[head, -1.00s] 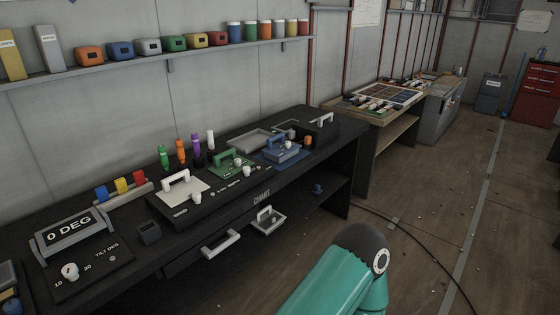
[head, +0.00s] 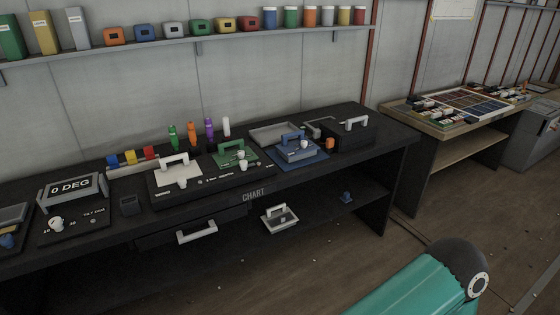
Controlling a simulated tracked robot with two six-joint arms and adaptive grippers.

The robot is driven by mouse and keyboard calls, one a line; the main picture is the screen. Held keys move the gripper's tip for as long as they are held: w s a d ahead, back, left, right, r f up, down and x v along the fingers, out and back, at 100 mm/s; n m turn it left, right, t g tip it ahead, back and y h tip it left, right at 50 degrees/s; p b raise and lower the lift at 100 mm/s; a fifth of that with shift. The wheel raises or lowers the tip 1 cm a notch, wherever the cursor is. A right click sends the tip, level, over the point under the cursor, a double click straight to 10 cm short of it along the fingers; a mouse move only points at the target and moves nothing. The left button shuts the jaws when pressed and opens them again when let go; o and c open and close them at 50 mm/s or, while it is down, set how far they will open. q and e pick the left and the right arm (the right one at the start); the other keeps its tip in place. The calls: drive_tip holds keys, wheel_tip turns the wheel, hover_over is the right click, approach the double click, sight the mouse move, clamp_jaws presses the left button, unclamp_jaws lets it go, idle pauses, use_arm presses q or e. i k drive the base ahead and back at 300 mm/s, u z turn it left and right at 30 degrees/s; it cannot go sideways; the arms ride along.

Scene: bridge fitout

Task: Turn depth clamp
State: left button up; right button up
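No part in view is readably marked as the depth clamp. A black panel (head: 226,182) on the dark bench carries a white plate (head: 177,174), a green plate with a handle (head: 236,155) and small pale knobs, one of them a white knob (head: 209,176). To its right is a blue block with a handle (head: 298,149) on a blue mat. At the left a "TILT DEG" dial panel (head: 77,227) has a white knob (head: 56,224), below a "0 DEG" display (head: 71,187). Neither gripper is in view; only my teal arm link shows at the lower right.
A drawer with a white handle (head: 197,232) is in the bench front, labelled CHART. A wall shelf (head: 230,38) holds several coloured boxes and jars. A wooden table (head: 450,117) stands at the right. Floor is open in front.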

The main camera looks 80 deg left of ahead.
sight(243, 164)
drive_tip(key=z, duration=0.75)
drive_tip(key=i, duration=0.25)
drive_tip(key=u, duration=2.85)
drive_tip(key=i, duration=0.15)
drive_tip(key=u, duration=1.5)
drive_tip(key=k, duration=0.5)
drive_tip(key=u, duration=0.35)
drive_tip(key=i, duration=1.55)
drive_tip(key=z, duration=0.35)
